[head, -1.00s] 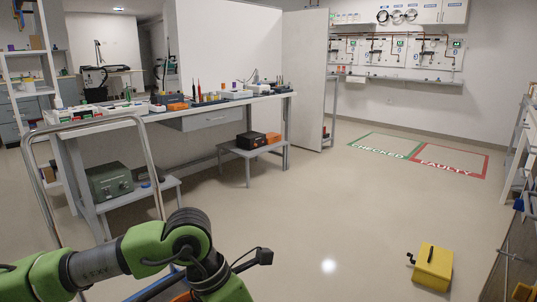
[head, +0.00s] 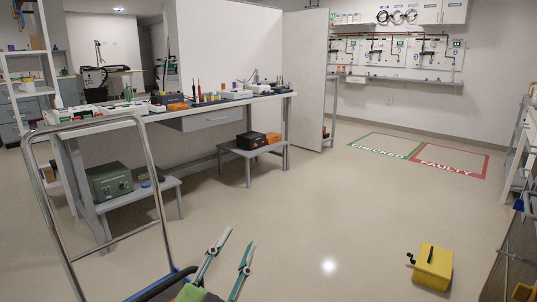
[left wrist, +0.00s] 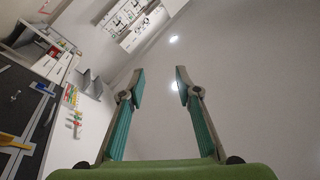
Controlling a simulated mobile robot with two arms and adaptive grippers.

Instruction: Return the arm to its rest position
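My left gripper (head: 238,242) shows at the bottom middle of the head view, its two teal fingers spread apart and pointing up. In the left wrist view the same gripper (left wrist: 160,77) is open, with nothing between its fingers. It touches nothing that I can see. Most of my left arm is out of the head view. My right gripper is not in view.
A metal-framed trolley handle (head: 95,123) stands close on the left. Behind it is a long workbench (head: 255,100) with tools. A yellow box (head: 433,267) sits on the floor at lower right. The floor around the CHECKED and FAULTY areas (head: 415,156) is clear.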

